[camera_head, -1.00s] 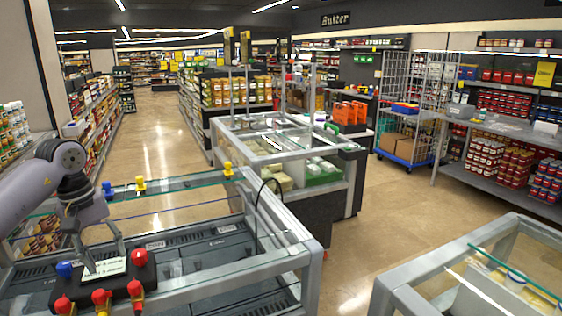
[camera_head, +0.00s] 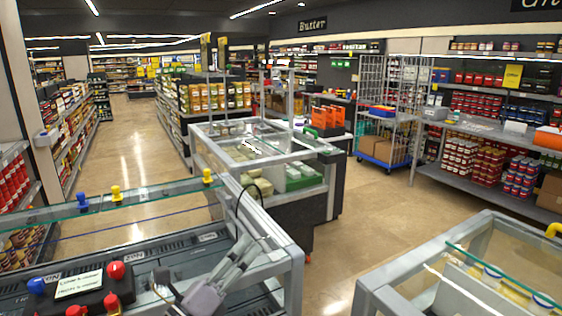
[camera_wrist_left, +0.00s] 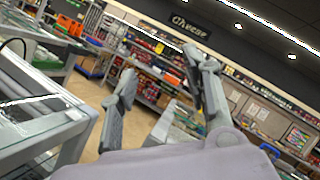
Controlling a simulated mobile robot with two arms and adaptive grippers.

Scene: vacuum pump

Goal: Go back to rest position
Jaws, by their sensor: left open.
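The vacuum pump is a black box (camera_head: 90,299) with red knobs, a blue knob and a white label, at the lower left of the head view. My left gripper (camera_head: 246,249) is at the bottom middle of that view, to the right of the box and apart from it. Its fingers point up and to the right in front of the glass-topped case. In the left wrist view both fingers of the gripper (camera_wrist_left: 160,82) stand apart with nothing between them. My right gripper is not in view.
A glass-topped case (camera_head: 290,255) stands in front of me, with blue and yellow knobs along its far edge. Another glass case (camera_head: 375,290) is at the lower right. A display case (camera_head: 322,205) stands beyond. Open floor (camera_head: 375,215) lies between the cases and shelves.

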